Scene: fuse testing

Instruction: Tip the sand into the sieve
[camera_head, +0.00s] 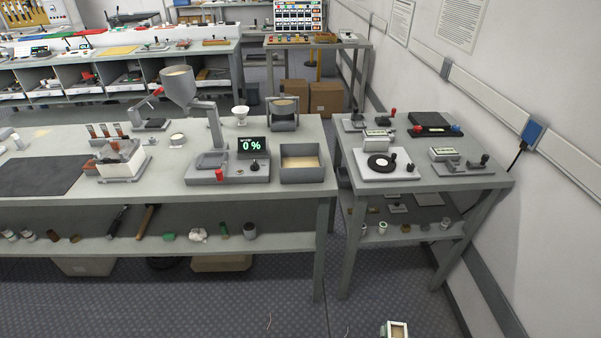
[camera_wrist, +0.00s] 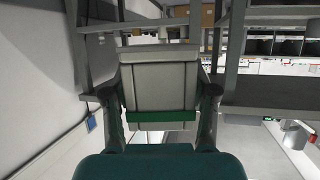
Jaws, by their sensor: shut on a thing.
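My gripper (camera_wrist: 160,95) is shut on a pale grey box (camera_wrist: 160,75) with a green band, with one finger on each side in the wrist view. A small box with a cream, sand-coloured inside (camera_head: 397,331) shows at the bottom edge of the head view, cut off by the frame, and looks like the same box. It is in front of the benches, apart from them. A grey hopper with a sand-coloured top (camera_head: 178,88) stands above a device on the long bench. A round vessel in a grey stand (camera_head: 284,113) is behind it to the right; I cannot tell which is the sieve.
The long bench (camera_head: 50,190) also holds a display reading 0 % (camera_head: 252,146) and a grey open tray with a sand-coloured floor (camera_head: 302,178). A smaller table (camera_head: 490,183) with instruments stands at the right by the wall. The floor between them is open.

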